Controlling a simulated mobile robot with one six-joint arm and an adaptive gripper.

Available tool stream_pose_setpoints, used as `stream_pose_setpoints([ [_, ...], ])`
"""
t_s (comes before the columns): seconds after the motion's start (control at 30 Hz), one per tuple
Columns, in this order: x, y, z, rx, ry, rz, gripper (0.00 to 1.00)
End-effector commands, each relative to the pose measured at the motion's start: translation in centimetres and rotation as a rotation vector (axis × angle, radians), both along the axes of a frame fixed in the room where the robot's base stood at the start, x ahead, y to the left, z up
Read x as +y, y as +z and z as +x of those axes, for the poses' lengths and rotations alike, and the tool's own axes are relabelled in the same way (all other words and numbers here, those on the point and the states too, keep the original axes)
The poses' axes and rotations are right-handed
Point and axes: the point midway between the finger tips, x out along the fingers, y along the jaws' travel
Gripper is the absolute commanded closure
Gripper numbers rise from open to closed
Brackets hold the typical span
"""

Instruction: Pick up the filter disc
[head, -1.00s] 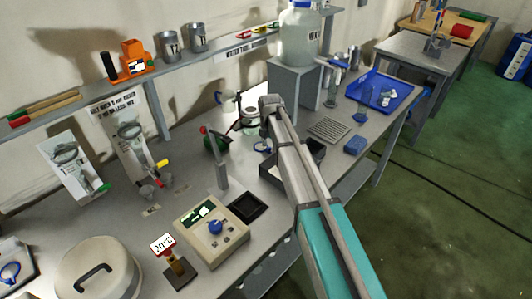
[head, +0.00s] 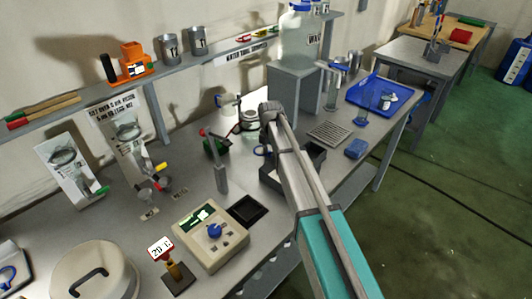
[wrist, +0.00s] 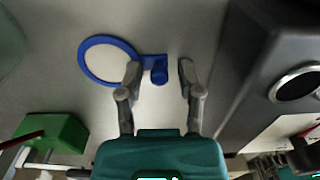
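The filter disc is a pale round disc in a blue ring (wrist: 112,62) with a short blue tab and knob; it lies on the grey bench in the wrist view. My gripper (wrist: 158,71) is open and empty. Its two fingers stand either side of the tab's knob, with the left finger overlapping the ring's right edge in the picture. I cannot tell the height of the fingertips above the bench. In the head view my arm hides the fingers.
A dark box-like block (wrist: 265,75) stands close right of the fingers in the wrist view. A green object (wrist: 55,133) lies at lower left. In the head view, a grey stand (head: 294,88) with a large bottle (head: 299,38) is behind the arm, and a blue tray (head: 372,97) lies right.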

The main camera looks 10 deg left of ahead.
Motion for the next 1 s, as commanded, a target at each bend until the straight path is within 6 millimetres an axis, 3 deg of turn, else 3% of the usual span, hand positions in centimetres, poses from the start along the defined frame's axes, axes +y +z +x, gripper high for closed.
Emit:
stream_pose_setpoints([
  [0.03, 0.0, 0.0, 0.0, 0.000, 0.000, 0.000, 0.71],
  [0.2, 0.0, 0.0, 0.0, 0.000, 0.000, 0.000, 1.00],
  [0.67, 0.0, 0.2, 0.0, 0.000, 0.000, 0.000, 1.00],
  [1.0, 0.0, 2.0, 0.0, 0.000, 0.000, 0.000, 1.00],
])
